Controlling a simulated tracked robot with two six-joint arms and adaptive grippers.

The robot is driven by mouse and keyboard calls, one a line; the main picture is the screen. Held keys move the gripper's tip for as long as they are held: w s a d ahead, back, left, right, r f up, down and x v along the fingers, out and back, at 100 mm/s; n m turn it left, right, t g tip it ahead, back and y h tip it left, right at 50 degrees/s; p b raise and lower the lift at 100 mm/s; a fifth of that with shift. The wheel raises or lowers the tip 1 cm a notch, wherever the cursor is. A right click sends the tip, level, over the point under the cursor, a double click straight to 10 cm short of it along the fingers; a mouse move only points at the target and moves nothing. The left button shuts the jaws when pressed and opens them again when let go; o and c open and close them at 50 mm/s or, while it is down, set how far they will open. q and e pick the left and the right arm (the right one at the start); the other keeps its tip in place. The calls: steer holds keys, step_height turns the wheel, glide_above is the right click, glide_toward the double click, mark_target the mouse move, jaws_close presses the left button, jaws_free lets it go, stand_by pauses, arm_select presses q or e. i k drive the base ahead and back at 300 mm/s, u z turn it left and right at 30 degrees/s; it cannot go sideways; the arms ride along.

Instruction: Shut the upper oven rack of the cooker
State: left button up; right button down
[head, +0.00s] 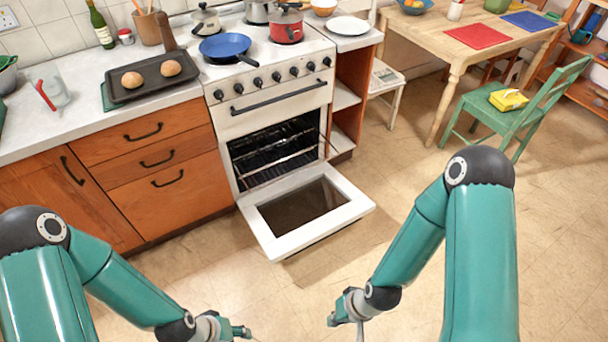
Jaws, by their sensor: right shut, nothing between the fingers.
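The white cooker (272,62) stands at the counter with its oven door (345,205) folded down and open. Inside the dark oven, wire racks (281,160) show; a light front bar crosses the opening. How far the upper rack sticks out is hard to tell. My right gripper (338,313) is shut and empty, low in the picture, in front of and below the open door. My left gripper (240,333) is at the bottom edge, partly cut off, left of the right one; its fingers are unclear. Neither gripper touches the cooker.
The lowered door juts out over the floor in front of the oven. A blue pan (225,46) and a red pot (286,27) stand on the hob. A baking tray (120,97) with two buns lies on the counter.

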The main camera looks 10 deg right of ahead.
mark_target(325, 161)
steer(key=z, duration=0.05)
steer(key=i, duration=1)
steer(key=u, duration=0.05)
